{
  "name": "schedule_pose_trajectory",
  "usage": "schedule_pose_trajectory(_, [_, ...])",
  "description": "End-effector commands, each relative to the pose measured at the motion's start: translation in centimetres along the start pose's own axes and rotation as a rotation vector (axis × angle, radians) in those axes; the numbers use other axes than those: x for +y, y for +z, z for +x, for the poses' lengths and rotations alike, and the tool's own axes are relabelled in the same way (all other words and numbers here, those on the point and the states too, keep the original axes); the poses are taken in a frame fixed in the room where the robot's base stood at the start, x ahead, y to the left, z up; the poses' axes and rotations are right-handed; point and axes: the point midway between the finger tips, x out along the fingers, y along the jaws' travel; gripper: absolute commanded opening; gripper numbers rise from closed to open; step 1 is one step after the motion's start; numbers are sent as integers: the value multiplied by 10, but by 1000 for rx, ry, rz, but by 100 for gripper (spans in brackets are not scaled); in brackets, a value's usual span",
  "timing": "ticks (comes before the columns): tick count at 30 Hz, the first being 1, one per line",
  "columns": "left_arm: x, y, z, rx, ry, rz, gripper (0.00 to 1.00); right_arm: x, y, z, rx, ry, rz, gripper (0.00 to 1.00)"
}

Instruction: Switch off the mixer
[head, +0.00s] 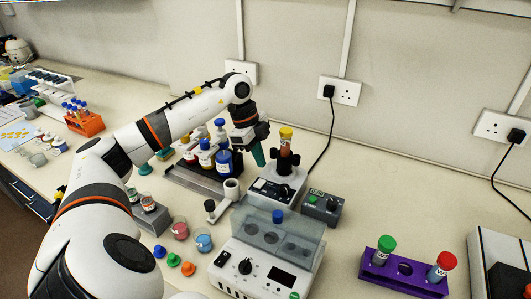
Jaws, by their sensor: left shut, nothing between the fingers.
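The mixer (270,191) appears to be the small white box with a black control panel on its front, right of the picture's middle. A tube with a yellow cap and brown-orange contents (286,145) stands upright in its black top. The switch on the panel is too small to read. My left gripper (258,157) is shut and empty, with teal fingertips pointing down. It is just left of the tube and above the back of the mixer, seemingly apart from both. My right gripper is out of view.
A grey box with a green button (322,207) sits right of the mixer. A white device with a clear lid (262,262) stands in front. A bottle rack (206,184) is left, a purple tube rack (403,276) right. The bench behind the purple rack is clear.

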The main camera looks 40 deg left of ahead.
Motion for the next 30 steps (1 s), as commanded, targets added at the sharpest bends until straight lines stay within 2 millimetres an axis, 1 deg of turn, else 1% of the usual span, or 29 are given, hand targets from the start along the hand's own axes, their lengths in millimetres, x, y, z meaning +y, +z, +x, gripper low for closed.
schedule_pose_trajectory(1, [3,0,-7,-3,5,2,0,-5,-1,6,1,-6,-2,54])
schedule_pose_trajectory(4, [8,0,-26,-4,5,2,0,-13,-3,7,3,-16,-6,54])
schedule_pose_trajectory(6, [10,0,-39,-5,5,3,0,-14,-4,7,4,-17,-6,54])
schedule_pose_trajectory(8, [13,0,-50,-4,5,2,0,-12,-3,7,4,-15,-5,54])
schedule_pose_trajectory(13, [18,0,-71,-3,2,2,0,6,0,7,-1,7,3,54])
schedule_pose_trajectory(15, [19,0,-76,-3,1,2,0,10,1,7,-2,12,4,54])
schedule_pose_trajectory(18, [20,0,-81,-2,0,2,0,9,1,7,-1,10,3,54])
schedule_pose_trajectory(24, [20,0,-82,-1,-1,2,0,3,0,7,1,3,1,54])
schedule_pose_trajectory(30, [20,0,-82,-1,-1,2,0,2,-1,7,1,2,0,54])
